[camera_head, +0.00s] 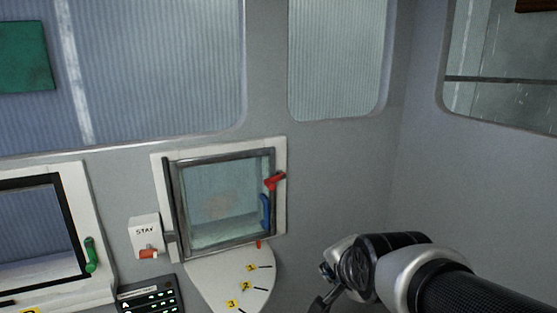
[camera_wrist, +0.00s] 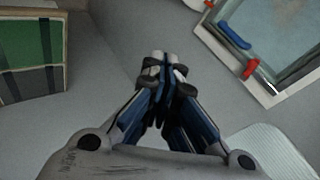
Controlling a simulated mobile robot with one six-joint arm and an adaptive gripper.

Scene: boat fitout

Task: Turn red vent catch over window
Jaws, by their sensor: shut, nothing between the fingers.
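The red vent catch (camera_head: 274,181) sits on the upper right side of the small framed window (camera_head: 220,205), overlapping its dark frame. It slants, with its right end higher. A blue handle (camera_head: 265,211) stands just below it on the same side. In the wrist view, which looks inverted, the red catch (camera_wrist: 250,69) and blue handle (camera_wrist: 234,36) are at the upper right. My gripper (camera_wrist: 160,60) is shut and empty, its fingertips together, left of the catch and apart from it there. In the head view it is low and right of the window, partly cut off.
A white STAY box (camera_head: 145,233) with an orange-red part is left of the window. A numbered quadrant plate (camera_head: 226,275) and small red pointer (camera_head: 258,244) are below. A green-handled window (camera_head: 45,240) is lower left. The wall right of the catch is bare.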

